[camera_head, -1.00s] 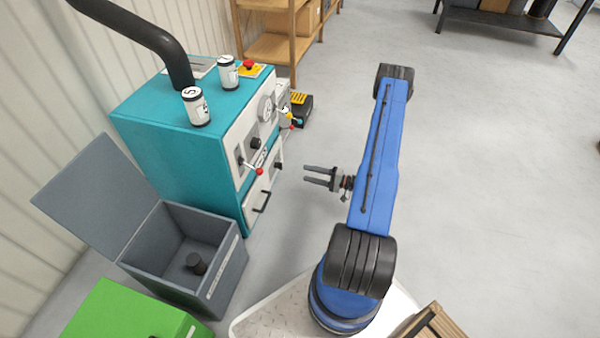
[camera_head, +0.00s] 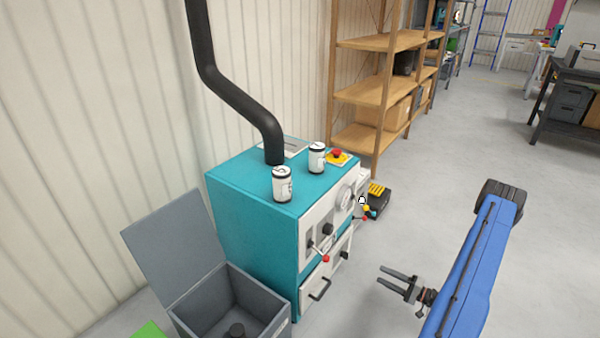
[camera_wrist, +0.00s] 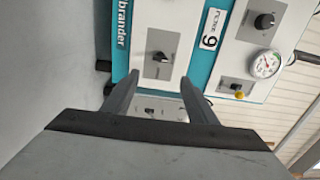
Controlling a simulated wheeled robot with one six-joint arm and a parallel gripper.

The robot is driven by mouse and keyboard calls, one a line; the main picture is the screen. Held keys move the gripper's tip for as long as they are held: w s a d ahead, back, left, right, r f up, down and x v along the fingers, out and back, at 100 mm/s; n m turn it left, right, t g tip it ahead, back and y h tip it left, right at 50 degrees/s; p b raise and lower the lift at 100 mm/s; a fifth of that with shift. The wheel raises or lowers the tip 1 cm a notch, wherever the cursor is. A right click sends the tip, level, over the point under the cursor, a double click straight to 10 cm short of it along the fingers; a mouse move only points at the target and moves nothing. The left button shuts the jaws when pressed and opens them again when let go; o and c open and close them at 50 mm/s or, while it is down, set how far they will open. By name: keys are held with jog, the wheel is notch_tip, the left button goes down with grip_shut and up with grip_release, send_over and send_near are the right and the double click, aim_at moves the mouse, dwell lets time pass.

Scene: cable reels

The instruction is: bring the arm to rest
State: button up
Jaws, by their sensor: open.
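My gripper (camera_head: 396,281) is open and empty. In the head view it hangs in free air to the right of the teal machine (camera_head: 238,218), its fingers pointing left toward the machine's front. My blue arm runs along the right of that view. In the wrist view my gripper (camera_wrist: 157,90) shows two spread fingers with nothing between them. Beyond them is the machine's white front panel (camera_wrist: 208,55), with dark knobs, a gauge and a label with a 9. The fingers look apart from the panel.
Two white cans (camera_head: 282,185) (camera_head: 317,158) stand on the machine. An open grey bin (camera_head: 225,300) is at its left, a dark object inside. A yellow-black case (camera_head: 376,200) lies behind the machine. Wooden shelves (camera_head: 380,90) stand at the back. The floor (camera_head: 440,165) behind my arm is clear.

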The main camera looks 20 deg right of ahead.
jog(key=w+a+r+n+g+y, duration=0.2)
jog(key=a+r+g, duration=0.15)
jog(key=r, duration=0.55)
jog(key=w+a+r+n+g+y, duration=0.1)
jog(key=a+r+n+g, duration=0.2)
jog(key=a+r, duration=0.35)
jog(key=s+a+r+n+g+h, duration=0.15)
jog(key=a+r+g, duration=0.3)
jog(key=r, duration=0.45)
jog(key=s+a+r+n+g+h, duration=0.1)
jog(key=s+a+r+n+g, duration=0.15)
jog(key=a+r, duration=0.5)
jog(key=s+a+r+n+g+h, duration=0.1)
jog(key=s+a+r+h, duration=0.2)
jog(key=s+r, duration=0.35)
jog(key=s+a+r+g+h, duration=0.1)
jog(key=s+a+r+h, duration=0.2)
jog(key=s+r, duration=0.3)
jog(key=s+r+t+h, duration=0.5)
jog(key=s+r, duration=0.4)
jog(key=s, duration=0.3)
jog(key=shift+s+a+r+t, duration=0.15)
jog(key=shift+a+r+t, duration=0.2)
jog(key=shift+t, duration=0.2)
jog(key=shift+h, duration=0.25)
